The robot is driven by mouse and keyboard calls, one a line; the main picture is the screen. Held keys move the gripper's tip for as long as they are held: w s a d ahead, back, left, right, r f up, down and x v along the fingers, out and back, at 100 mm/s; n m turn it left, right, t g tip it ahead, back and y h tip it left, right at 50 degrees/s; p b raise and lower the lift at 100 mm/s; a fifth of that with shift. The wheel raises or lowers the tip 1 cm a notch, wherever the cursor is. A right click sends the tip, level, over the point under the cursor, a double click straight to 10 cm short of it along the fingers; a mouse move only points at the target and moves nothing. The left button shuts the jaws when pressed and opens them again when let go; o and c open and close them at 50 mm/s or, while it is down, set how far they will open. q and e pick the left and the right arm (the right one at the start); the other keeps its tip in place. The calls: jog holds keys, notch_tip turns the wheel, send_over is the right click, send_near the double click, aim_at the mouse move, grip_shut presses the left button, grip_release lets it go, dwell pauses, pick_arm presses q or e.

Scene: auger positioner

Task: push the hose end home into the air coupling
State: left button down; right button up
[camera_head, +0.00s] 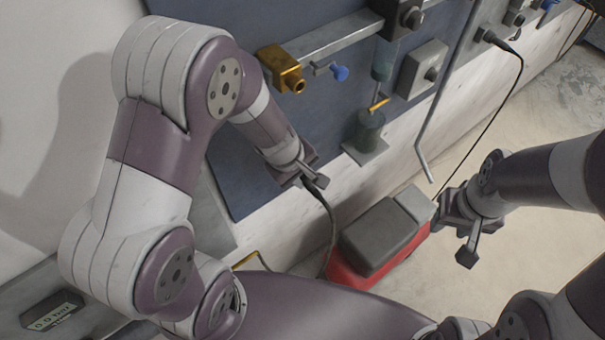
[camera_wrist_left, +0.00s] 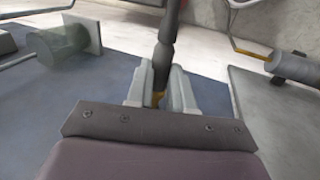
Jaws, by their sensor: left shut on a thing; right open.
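My left gripper (camera_head: 306,181) is shut on the black hose end (camera_head: 320,184), in front of the lower part of the blue-grey panel. The hose hangs down from the fingers toward the red case. In the left wrist view the dark hose (camera_wrist_left: 166,50) stands between the fingers (camera_wrist_left: 160,92), with a bit of brass colour low between them. A brass block with a round opening (camera_head: 282,68), which looks like the air coupling, sits on the panel above and apart from the gripper. My right gripper (camera_head: 462,226) is open and empty at the right, beside the case.
A red case with a grey top (camera_head: 382,236) stands on the floor below the panel. The floor at the right is mostly clear.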

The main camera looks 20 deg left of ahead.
aim_at(314, 190)
pick_arm(q)
jog(key=shift+s+d+f, duration=0.15)
jog(key=shift+s+d, duration=0.9)
jog(key=shift+d, duration=0.3)
